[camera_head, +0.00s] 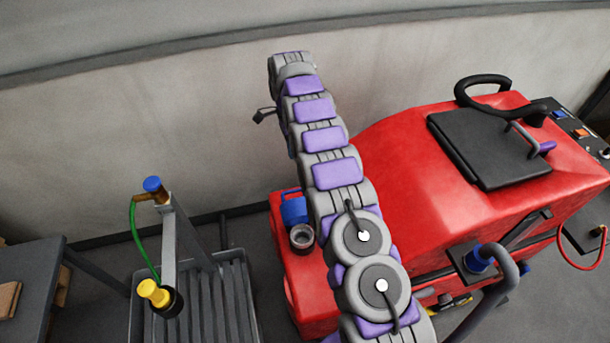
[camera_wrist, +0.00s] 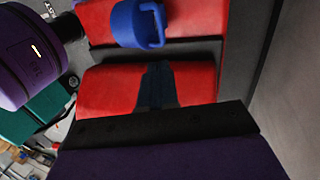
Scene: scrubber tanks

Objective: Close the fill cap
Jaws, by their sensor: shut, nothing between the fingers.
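The blue fill cap (camera_head: 293,208) stands swung up behind the round grey filler neck (camera_head: 301,237) at the left end of the red scrubber (camera_head: 400,175). The neck's mouth is uncovered. In the wrist view the cap (camera_wrist: 138,23) shows at the top, with a loop on its side, against the red body. My gripper (camera_wrist: 159,70) shows as narrow dark fingers in the middle of the wrist view, shut and empty. It is apart from the cap in that picture. In the head view my arm crosses in front of the scrubber, and the fingers cannot be made out.
A black lid (camera_head: 488,147) with a handle lies on the scrubber's top. A stand with a green hose (camera_head: 137,240) and yellow knob (camera_head: 154,293) is at left, by a grey grated tray (camera_head: 250,305). A dark table (camera_head: 30,285) is far left. A wall (camera_head: 130,130) runs behind.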

